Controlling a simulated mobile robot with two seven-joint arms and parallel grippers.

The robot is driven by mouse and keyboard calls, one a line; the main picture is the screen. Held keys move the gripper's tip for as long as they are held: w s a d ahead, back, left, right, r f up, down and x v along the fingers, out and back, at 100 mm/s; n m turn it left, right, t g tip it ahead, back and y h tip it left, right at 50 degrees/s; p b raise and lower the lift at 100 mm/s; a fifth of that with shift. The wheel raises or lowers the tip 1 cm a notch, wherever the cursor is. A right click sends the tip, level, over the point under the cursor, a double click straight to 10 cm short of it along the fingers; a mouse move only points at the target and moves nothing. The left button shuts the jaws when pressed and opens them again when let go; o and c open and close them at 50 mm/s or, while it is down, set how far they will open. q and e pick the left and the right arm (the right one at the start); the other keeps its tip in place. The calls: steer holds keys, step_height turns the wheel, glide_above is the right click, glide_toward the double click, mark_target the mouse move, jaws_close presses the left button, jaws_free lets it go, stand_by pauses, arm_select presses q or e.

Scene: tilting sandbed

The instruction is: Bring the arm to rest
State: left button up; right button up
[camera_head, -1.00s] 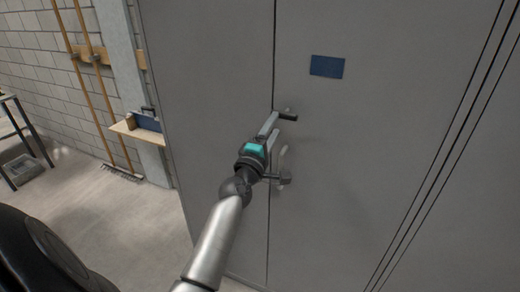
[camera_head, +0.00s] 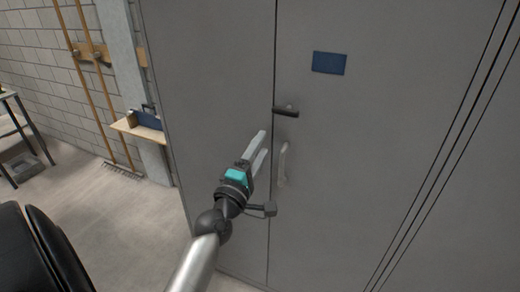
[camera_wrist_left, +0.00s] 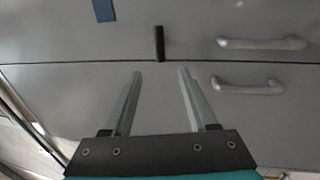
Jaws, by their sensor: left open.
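My left gripper (camera_head: 263,142) is open and empty in front of a tall grey cabinet (camera_head: 400,120). It also shows in the left wrist view (camera_wrist_left: 160,72), with its two fingers apart and nothing between them. A black lever handle (camera_head: 286,111) is on the right door, just above and right of the fingertips; it lies beyond the fingers in the wrist view (camera_wrist_left: 159,43). A pale grey pull handle (camera_head: 283,165) is on the right door, right of the gripper. A second pull handle (camera_wrist_left: 246,86) shows on the other door in the wrist view. My right gripper is not in view.
A blue plate (camera_head: 329,63) is on the right door. At left, a small wooden shelf (camera_head: 122,127) holds a dark blue item, and long-handled tools (camera_head: 97,85) hang against a block wall. The concrete floor (camera_head: 120,225) left of the cabinet is mostly clear.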

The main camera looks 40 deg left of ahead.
arm_select(q)
steer(key=d+f+m+g+h+b, duration=0.1)
steer(key=d+f+m+g, duration=0.15)
steer(key=f, duration=0.75)
steer(key=d+f+m+g+h+b, duration=0.1)
steer(key=d+f+m+h, duration=0.15)
steer(key=f, duration=0.75)
steer(key=s+d+f+m+g+h+b, duration=0.1)
steer(key=s+d+f+m+g+b, duration=0.3)
steer(key=f, duration=0.7)
steer(key=s+d+f+m+g+p, duration=0.1)
steer(key=s+d+f+m+g, duration=0.3)
steer(key=f, duration=0.8)
steer(key=s+f+m+g+b, duration=0.1)
steer(key=s+f+m+g, duration=0.1)
steer(key=s+f, duration=0.5)
steer(key=s+d+f+m+g+b, duration=0.1)
steer(key=s+f+m, duration=0.4)
steer(key=s, duration=1)
steer(key=s+d+f+m+g+b, duration=0.1)
steer(key=s+f+m+g+b, duration=0.1)
steer(key=s+f, duration=0.7)
steer(key=shift+s+f+m+g, duration=0.15)
steer(key=shift+s+m+g, duration=0.55)
steer(key=shift+s+g, duration=0.45)
